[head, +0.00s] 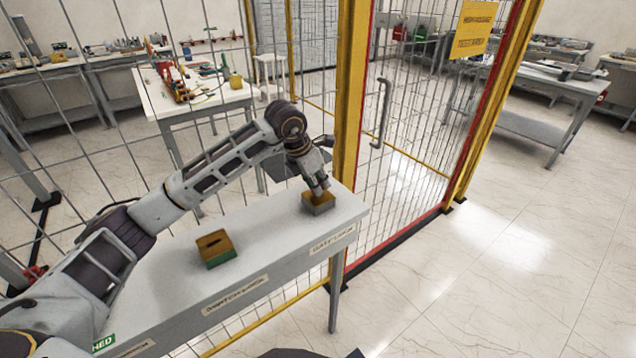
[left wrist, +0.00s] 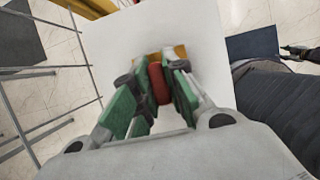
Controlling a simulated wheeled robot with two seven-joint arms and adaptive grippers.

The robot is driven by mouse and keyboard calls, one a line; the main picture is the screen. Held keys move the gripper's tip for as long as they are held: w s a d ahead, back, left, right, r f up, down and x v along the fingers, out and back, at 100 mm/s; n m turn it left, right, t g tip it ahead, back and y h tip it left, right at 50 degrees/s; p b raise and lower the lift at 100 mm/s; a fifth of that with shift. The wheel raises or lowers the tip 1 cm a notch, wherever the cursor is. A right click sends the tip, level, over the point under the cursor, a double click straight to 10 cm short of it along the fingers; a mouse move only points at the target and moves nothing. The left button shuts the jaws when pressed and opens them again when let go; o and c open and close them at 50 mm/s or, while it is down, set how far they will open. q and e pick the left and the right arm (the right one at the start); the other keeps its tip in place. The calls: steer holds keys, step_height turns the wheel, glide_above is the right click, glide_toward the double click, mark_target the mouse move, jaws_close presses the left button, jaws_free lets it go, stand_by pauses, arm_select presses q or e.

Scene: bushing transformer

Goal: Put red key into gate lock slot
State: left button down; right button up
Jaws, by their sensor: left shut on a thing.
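My left gripper (head: 320,191) reaches down from above to the gate lock (head: 318,208), a small grey box with an orange top at the right end of the grey table. In the left wrist view my left gripper (left wrist: 158,90) has its green-padded fingers shut on the red key (left wrist: 159,84). The lock's orange top (left wrist: 180,52) shows just beyond the fingertips. The fingers hide the slot, so I cannot tell whether the key is in it.
A second lock box (head: 216,249), with an orange top, a dark slot and a green base, stands left on the table (head: 270,240). A mesh fence runs behind the table. The yellow-framed gate (head: 415,130) with a grey handle (head: 381,112) is to the right.

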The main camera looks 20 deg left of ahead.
arm_select(q)
steer(key=c, duration=1.4)
jaws_free()
steer(key=shift+f, duration=0.1)
steer(key=shift+o, duration=0.2)
steer(key=v, duration=1.2)
step_height(320, 180, up, 9)
steer(key=p, duration=0.9)
steer(key=shift+r, duration=0.2)
steer(key=shift+r+p, duration=0.45)
steer(key=shift+p, duration=0.15)
